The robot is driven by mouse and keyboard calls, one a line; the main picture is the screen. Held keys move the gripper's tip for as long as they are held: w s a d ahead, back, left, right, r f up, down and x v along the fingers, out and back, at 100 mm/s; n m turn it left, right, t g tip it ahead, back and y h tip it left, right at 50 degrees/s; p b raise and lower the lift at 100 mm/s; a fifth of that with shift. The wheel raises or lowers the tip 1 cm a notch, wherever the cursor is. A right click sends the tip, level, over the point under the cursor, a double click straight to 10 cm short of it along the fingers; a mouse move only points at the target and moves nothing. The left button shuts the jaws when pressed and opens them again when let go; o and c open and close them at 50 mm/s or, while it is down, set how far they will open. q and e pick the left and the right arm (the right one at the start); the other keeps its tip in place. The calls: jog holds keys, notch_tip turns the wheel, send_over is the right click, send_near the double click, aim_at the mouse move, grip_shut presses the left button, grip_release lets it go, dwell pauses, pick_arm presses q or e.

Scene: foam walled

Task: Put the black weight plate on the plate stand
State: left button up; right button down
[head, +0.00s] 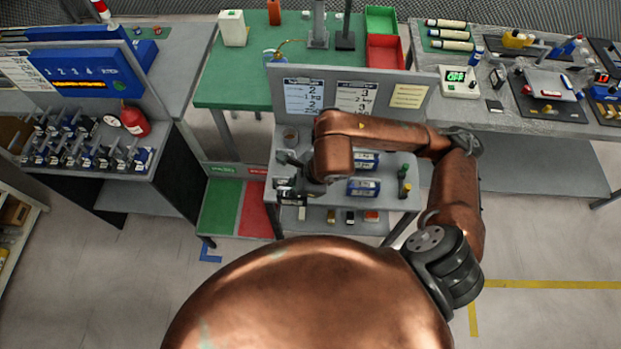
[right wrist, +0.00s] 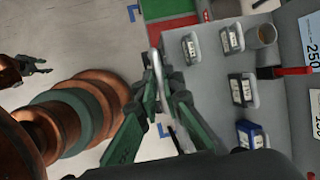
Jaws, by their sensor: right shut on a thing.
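My right gripper (right wrist: 158,72) is shut on a thin thing with a pale grey rim (right wrist: 166,108), seen almost edge-on. This appears to be the black weight plate, but its face is hidden from the wrist camera. In the head view my right gripper (head: 290,190) hangs at the left edge of the grey trolley (head: 375,203), partly hidden by my arm. I cannot pick out the plate stand for certain in either view. My left gripper (right wrist: 38,66) shows small at the left of the right wrist view, away from the trolley; its jaw opening is unclear.
Blue labelled blocks (head: 362,187) stand on the trolley, with several smaller items on its lower shelf. A signboard (head: 320,92) rises behind. A green bench (head: 255,85) and grey bench (head: 525,125) stand behind. The front floor is clear.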

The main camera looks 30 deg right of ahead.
jog(key=w+d+f+p, duration=0.2)
jog(key=w+d+f, duration=0.3)
jog(key=d+f, duration=0.7)
jog(key=shift+f, duration=0.25)
jog(key=shift+d+f, duration=0.1)
jog(key=shift+d, duration=0.05)
jog(key=c, duration=2.1)
grip_release()
